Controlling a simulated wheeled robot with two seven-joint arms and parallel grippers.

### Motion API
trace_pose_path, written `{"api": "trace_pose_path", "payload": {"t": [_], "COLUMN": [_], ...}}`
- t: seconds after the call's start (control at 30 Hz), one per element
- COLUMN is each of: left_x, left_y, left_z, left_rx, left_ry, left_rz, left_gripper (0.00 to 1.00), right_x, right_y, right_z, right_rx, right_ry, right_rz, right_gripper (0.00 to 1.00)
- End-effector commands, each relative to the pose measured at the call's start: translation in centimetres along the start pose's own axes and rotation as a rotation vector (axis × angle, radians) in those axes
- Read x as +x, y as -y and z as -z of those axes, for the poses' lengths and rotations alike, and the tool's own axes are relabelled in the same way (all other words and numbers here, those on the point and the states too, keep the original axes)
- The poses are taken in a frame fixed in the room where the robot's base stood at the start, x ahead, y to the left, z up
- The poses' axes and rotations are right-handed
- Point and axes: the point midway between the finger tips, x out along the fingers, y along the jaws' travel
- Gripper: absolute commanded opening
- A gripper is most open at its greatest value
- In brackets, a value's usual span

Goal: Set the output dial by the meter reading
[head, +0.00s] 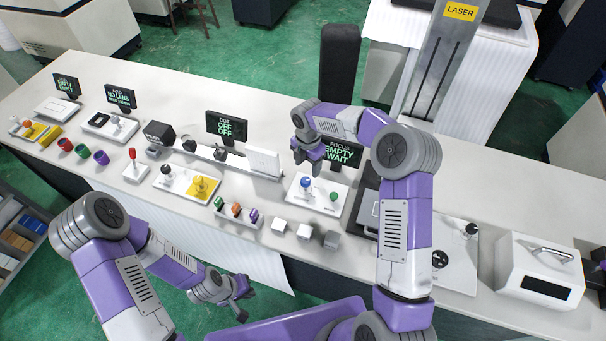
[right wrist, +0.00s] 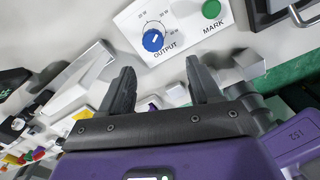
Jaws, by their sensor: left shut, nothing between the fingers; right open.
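The blue output dial (head: 306,183) sits on a white panel (head: 318,205) beside a green mark button (head: 334,196). In the right wrist view the dial (right wrist: 154,40) has a white pointer line and a printed scale around it, with the label OUTPUT. My right gripper (head: 307,160) is open above the panel's back edge; in the right wrist view the dial lies beyond its empty fingertips (right wrist: 158,80), apart from them. My left gripper (head: 243,288) is shut and empty, low in front of the bench. I cannot tell which thing is the meter.
A screen reading FOCUS, EMPTY, WAIT (head: 342,153) stands behind the panel, partly hidden by my right arm. A DOT screen (head: 226,126) reads OFF, OFF. Small grey blocks (head: 304,231) lie in front of the panel. A white box with a dark window (head: 541,270) stands at the right.

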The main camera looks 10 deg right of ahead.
Motion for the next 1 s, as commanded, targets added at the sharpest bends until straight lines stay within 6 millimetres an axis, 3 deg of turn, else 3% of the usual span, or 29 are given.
{"api": "trace_pose_path", "payload": {"t": [0.03, 0.13, 0.27, 0.63, 1.0], "left_x": [1.1, 1.6, 1.7, 1.9, 1.9], "left_y": [0.4, 0.6, 0.7, 0.7, 0.7], "left_z": [0.1, 0.1, 0.2, 0.1, 0.1], "left_rx": [0.000, 0.000, 0.000, 0.000, 0.000], "left_ry": [0.000, -0.001, -0.002, -0.002, -0.001], "left_rz": [0.000, 0.000, 0.000, 0.000, 0.000], "left_gripper": [0.00, 0.00, 0.00, 0.00, 0.00], "right_x": [1.2, 1.8, 2.7, 8.1, 9.3], "right_y": [0.0, 0.0, 0.0, 0.0, 0.0], "right_z": [0.0, 0.0, 0.0, 0.0, 0.0], "right_rx": [-0.001, -0.002, -0.001, -0.001, 0.000], "right_ry": [0.001, 0.001, -0.001, -0.001, 0.000], "right_rz": [0.000, 0.001, 0.003, 0.002, 0.000], "right_gripper": [0.63, 0.63, 0.63, 0.63, 0.63]}}
